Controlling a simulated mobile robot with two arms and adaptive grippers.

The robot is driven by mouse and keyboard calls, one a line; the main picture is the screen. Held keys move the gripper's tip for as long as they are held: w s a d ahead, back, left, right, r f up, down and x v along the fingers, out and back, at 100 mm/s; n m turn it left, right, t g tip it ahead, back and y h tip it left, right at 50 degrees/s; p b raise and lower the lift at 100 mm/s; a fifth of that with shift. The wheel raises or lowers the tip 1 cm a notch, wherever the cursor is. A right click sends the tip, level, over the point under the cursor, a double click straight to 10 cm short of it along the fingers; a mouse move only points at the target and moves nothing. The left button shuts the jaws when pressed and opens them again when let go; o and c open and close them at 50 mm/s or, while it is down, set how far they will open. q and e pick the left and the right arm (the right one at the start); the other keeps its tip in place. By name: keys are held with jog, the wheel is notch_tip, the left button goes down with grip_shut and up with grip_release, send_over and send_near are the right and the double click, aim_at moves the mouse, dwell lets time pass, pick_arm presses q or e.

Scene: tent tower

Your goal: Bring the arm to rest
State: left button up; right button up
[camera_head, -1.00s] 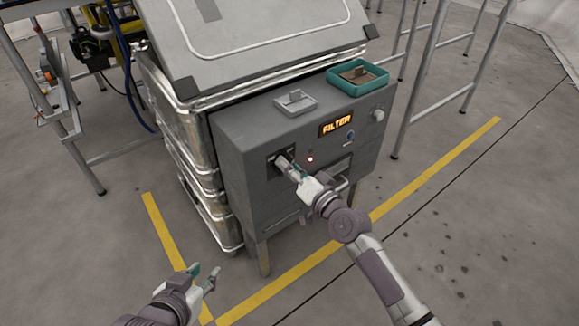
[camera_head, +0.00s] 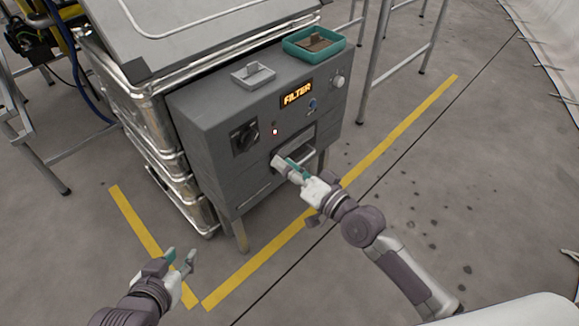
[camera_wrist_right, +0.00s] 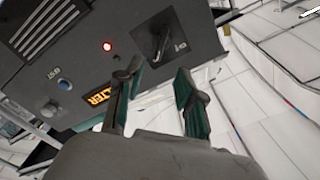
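My right arm reaches in from the lower right in the head view. Its gripper (camera_head: 283,166) is in front of the grey machine's (camera_head: 215,130) front face, below the red light and near the slot with a handle. In the right wrist view the right gripper (camera_wrist_right: 158,82) has its two fingers apart with nothing between them. My left gripper (camera_head: 180,262) is at the lower left in the head view, over the floor, with its fingers apart and empty.
The orange FILTER display (camera_head: 296,95) is lit. A small grey tray (camera_head: 253,76) and a teal tray (camera_head: 300,50) are on top.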

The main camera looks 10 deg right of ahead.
jog(key=shift+s+d, duration=0.25)
jog(key=shift+s, duration=0.1)
jog(key=shift+s, duration=0.1)
